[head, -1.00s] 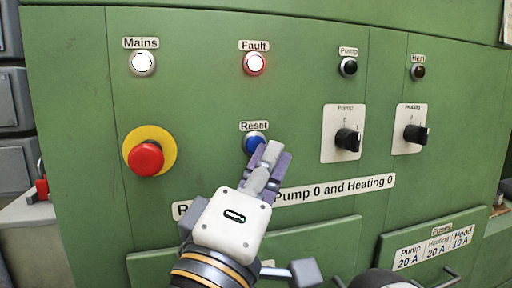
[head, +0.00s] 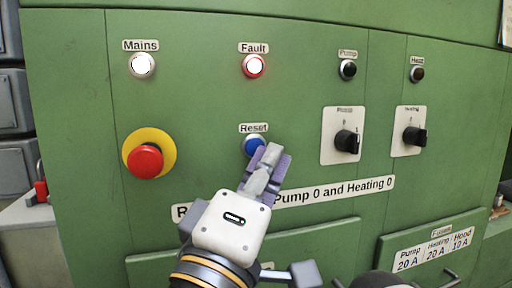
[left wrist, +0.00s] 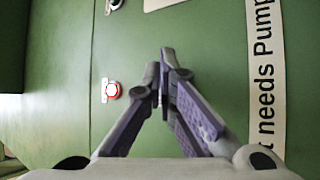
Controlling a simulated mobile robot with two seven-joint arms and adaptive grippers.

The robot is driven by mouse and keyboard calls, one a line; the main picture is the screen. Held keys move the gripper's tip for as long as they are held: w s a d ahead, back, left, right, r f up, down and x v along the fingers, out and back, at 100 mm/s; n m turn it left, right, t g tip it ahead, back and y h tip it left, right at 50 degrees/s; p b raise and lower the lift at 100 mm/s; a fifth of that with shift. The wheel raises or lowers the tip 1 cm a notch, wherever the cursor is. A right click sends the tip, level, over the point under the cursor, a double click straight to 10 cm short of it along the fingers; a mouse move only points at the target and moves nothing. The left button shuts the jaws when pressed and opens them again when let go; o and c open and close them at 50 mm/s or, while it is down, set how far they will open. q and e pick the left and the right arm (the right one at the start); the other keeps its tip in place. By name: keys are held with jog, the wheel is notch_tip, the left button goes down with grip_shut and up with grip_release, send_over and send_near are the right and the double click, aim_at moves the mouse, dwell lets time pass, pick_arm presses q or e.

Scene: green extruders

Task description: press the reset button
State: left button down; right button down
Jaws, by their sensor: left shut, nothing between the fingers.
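The blue Reset button (head: 254,145) sits on the green panel under its "Reset" label (head: 253,127). My left gripper (head: 270,152) is shut and empty, its fingertips overlapping the lower right edge of the button in the head view. I cannot tell whether they touch it. In the left wrist view the closed fingertips (left wrist: 167,58) are in front of the panel, and the blue button does not show there. The Fault lamp (head: 253,66) above glows red; it also shows in the left wrist view (left wrist: 112,91).
A red emergency stop (head: 145,161) on a yellow disc is to the left. The Mains lamp (head: 142,64) is lit white. Two black rotary switches, Pump (head: 347,141) and Heating (head: 414,136), stick out to the right. The panel between button and emergency stop is clear.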

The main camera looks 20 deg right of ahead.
dwell(0.3)
pick_arm(q)
jog(key=shift+w, duration=0.45)
jog(key=shift+w, duration=0.35)
dwell(0.5)
pick_arm(e)
jog(key=shift+r, duration=0.1)
pick_arm(q)
jog(key=shift+s+p, duration=0.4)
jog(key=shift+s, duration=0.4)
pick_arm(e)
jog(key=shift+w+r, duration=0.35)
jog(key=shift+w, duration=0.05)
